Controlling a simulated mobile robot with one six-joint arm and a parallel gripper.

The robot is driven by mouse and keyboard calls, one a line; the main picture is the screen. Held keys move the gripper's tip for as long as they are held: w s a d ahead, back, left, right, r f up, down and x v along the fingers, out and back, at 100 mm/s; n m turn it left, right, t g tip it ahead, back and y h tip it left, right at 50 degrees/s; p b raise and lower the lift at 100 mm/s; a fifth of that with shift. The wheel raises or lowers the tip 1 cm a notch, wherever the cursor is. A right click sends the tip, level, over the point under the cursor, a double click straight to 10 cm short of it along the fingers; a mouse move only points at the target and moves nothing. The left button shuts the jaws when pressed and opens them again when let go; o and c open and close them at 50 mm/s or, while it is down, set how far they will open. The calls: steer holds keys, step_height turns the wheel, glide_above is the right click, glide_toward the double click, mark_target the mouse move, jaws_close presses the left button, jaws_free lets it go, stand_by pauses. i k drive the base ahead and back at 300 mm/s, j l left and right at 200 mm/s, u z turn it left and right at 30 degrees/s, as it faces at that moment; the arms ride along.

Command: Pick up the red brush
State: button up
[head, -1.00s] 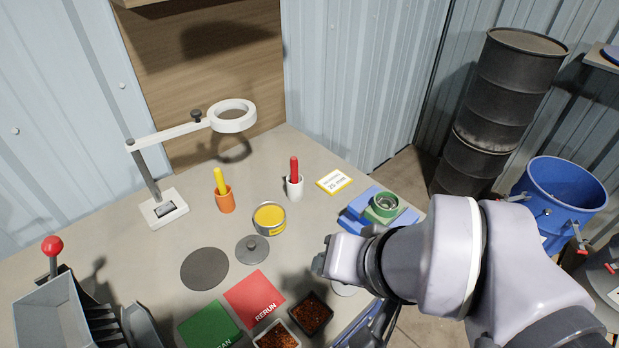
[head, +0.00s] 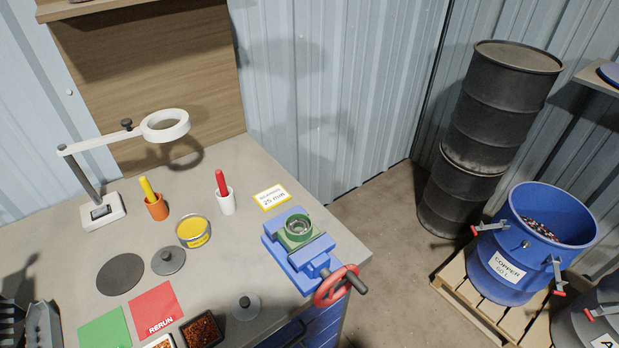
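Black drums (head: 484,140) and a blue copper bin (head: 530,240) stand right of the bench (head: 347,232).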

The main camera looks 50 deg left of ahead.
mark_target(222, 183)
steer(key=i+l+u, duration=0.2)
steer(key=i, duration=0.35)
steer(key=i+l+u, duration=0.15)
steer(key=i+l, duration=0.2)
steer(key=i, duration=0.2)
steer(key=i+j+u, duration=0.2)
steer(key=u, duration=0.25)
steer(key=i+j+u, duration=0.3)
steer(key=u, duration=0.15)
steer(key=i+j+u, duration=0.2)
steer(key=u, duration=0.25)
steer(key=i+u, duration=0.35)
steer(key=u, duration=0.15)
steer(key=i+l+u, duration=0.1)
steer(key=i+u, duration=0.2)
steer(key=u, duration=0.15)
steer(key=i+l+u, duration=0.2)
steer(key=u, duration=0.25)
steer(key=i+l+u, duration=0.3)
steer(key=u, duration=0.15)
steer(key=i+l+u, duration=0.1)
steer(key=i+u, duration=0.25)
steer(key=i+l+u, duration=0.15)
steer(key=i+u, duration=0.25)
steer(key=k, duration=0.1)
